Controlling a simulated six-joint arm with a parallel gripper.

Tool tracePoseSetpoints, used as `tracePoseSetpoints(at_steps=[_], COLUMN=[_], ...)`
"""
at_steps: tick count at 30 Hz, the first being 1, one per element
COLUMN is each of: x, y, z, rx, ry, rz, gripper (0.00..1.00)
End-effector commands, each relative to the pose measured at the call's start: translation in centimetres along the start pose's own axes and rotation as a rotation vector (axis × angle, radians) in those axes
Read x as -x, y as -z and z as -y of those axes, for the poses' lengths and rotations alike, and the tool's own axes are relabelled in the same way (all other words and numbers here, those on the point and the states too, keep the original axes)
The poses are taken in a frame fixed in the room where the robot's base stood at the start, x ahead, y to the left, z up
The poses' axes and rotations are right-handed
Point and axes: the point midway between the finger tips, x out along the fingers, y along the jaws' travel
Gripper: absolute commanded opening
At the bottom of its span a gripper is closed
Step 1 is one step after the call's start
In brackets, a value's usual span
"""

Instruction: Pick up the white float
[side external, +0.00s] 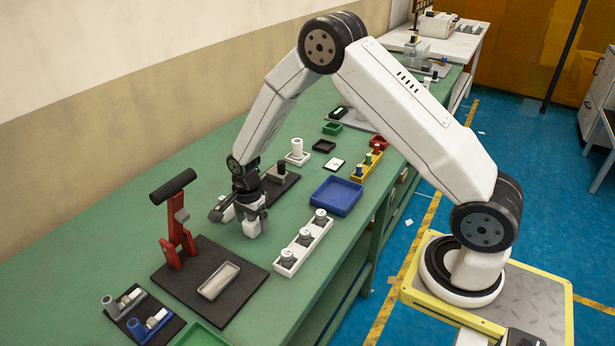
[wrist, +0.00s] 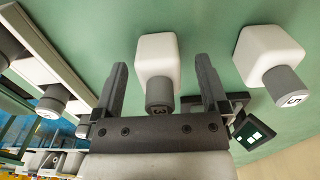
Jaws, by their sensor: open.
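My gripper (side external: 251,213) is open, pointing down low over the green bench in the side external view. In the wrist view its two dark fingers (wrist: 162,66) stand on either side of a white block with a grey round cap (wrist: 156,60), which looks like a white float. I see a gap between it and each finger. I cannot tell how deep the fingers reach around it. A second white block with a grey cap (wrist: 267,55) lies to the right, outside the fingers. In the side external view the gripper partly hides these pieces.
A white tray (side external: 318,240) with three grey-topped white pieces stands right of my gripper. A blue tray (side external: 336,196) lies behind it. A red stand with a black bar (side external: 176,222) rises on the left from a dark mat (side external: 207,262). Dark plates lie behind the gripper.

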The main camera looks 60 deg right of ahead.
Motion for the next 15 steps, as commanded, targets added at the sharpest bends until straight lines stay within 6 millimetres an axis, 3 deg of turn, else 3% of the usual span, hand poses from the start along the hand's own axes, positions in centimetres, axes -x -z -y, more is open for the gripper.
tracePoseSetpoints(at_steps=[5,14,15], x=[0.02,0.03,0.04], y=[0.00,0.00,0.00], z=[0.00,0.00,0.01], rx=[0.000,0.000,0.000], ry=[0.000,0.000,0.000], rz=[0.000,0.000,0.000], gripper=[0.94,0.02,0.00])
